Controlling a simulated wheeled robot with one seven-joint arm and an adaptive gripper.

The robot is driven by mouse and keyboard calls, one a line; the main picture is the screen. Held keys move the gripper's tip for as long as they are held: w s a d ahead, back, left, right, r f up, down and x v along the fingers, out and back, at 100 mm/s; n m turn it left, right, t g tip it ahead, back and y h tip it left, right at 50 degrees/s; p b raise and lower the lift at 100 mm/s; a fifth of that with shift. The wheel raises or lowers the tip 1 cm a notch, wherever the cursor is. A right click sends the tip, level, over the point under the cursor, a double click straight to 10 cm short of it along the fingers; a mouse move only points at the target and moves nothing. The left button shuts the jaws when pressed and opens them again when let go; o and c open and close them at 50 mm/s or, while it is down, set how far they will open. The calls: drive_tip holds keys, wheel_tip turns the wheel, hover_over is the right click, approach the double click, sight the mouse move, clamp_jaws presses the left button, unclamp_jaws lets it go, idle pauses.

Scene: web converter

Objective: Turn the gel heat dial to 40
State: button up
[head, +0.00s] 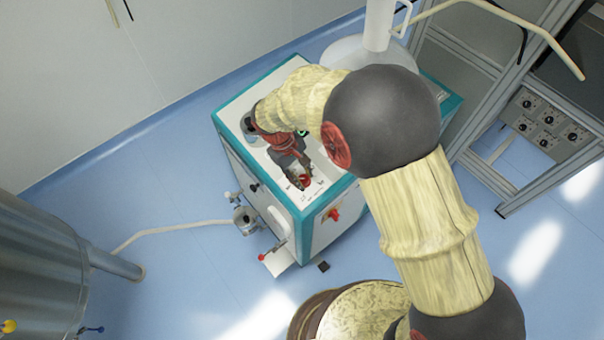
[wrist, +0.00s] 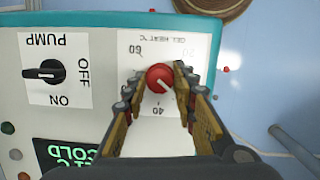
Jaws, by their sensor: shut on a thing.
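The red gel heat dial (wrist: 160,77) sits on a white label headed "GEL HEAT °C" (wrist: 160,42), which reads upside down in the wrist view. The 40 mark is below the dial, 60 is at upper left and a faint 20 at upper right. My gripper (wrist: 157,84) has one finger on each side of the dial and is shut on it. A small pale mark on the dial's lower edge seems to face roughly toward 40; its exact angle is too small to tell. In the head view the red dial (head: 305,180) shows just below my gripper (head: 298,172).
A black pump switch (wrist: 44,72) with OFF and ON marks is left of the dial in the wrist view. A green-lit display (wrist: 68,153) lies below it. The white and teal cabinet (head: 234,170) has a red front switch (head: 334,214). A steel tank (head: 40,270) stands at left.

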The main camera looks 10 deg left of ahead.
drive_tip(key=m+y+p, duration=0.1)
drive_tip(key=m, duration=0.4)
drive_tip(key=shift+w+m+g, duration=0.1)
drive_tip(key=shift+m+g, duration=0.2)
drive_tip(key=shift+g, duration=0.1)
drive_tip(key=shift+d+m+y+p, duration=0.1)
drive_tip(key=shift+m+y+p, duration=0.4)
drive_tip(key=shift+m, duration=1.6)
drive_tip(key=o, duration=1.2)
drive_tip(key=shift+c, duration=0.2)
wheel_tip(320, 180, up, 12)
drive_tip(key=w+a, duration=0.1)
drive_tip(key=shift+w+a, duration=0.15)
drive_tip(key=shift+a, duration=0.1)
drive_tip(key=shift+f, duration=0.1)
